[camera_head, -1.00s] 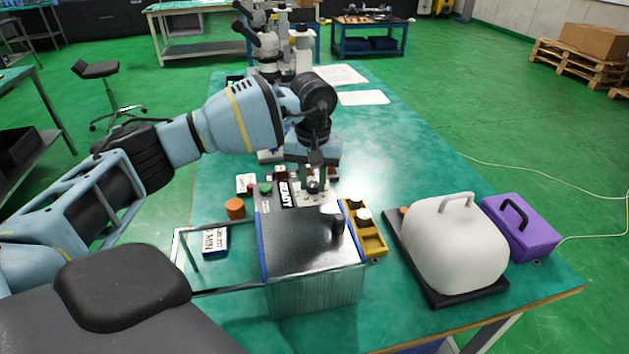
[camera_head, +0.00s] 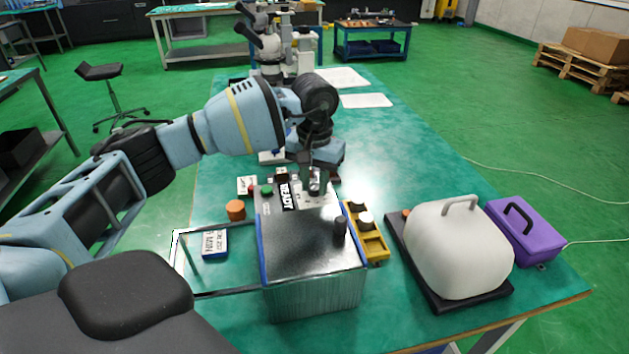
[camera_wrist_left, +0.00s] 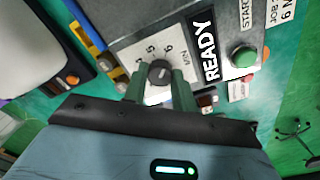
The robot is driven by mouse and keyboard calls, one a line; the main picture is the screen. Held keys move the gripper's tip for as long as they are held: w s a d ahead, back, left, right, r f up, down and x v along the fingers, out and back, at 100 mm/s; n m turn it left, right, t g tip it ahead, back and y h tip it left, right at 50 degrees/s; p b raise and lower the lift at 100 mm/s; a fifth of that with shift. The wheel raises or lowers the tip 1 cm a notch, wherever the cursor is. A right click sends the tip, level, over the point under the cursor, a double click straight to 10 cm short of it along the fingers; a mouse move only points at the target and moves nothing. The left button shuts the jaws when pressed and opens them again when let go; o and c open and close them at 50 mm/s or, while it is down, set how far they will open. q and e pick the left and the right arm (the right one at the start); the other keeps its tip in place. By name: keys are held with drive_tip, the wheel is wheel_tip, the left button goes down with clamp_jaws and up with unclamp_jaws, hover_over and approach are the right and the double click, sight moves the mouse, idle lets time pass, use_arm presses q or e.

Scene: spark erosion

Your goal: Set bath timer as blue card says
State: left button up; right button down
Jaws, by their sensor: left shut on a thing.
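The timer dial (camera_wrist_left: 159,73) is a dark round knob on a white plate marked with numbers, 5 and 6 among them, and MIN. My left gripper (camera_head: 314,184) points down at the control panel of the metal bath box (camera_head: 312,245). In the left wrist view its two fingers (camera_wrist_left: 159,88) are shut on the knob, one on each side. I cannot read the knob's pointer clearly. The blue-edged card (camera_head: 214,243) lies on the table left of the box. My right gripper is out of view.
The panel has a READY sign (camera_wrist_left: 209,50) and a green START button (camera_wrist_left: 242,57). A yellow tray (camera_head: 375,246) stands right of the box, then a white cover (camera_head: 458,250) and a purple case (camera_head: 522,228). A microscope (camera_head: 268,45) stands behind.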

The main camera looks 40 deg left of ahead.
sight(314, 186)
use_arm(q)
drive_tip(key=o, duration=1)
drive_tip(key=shift+r, duration=0.1)
wheel_tip(314, 186, up, 8)
drive_tip(key=shift+f, duration=0.2)
drive_tip(key=shift+f, duration=0.1)
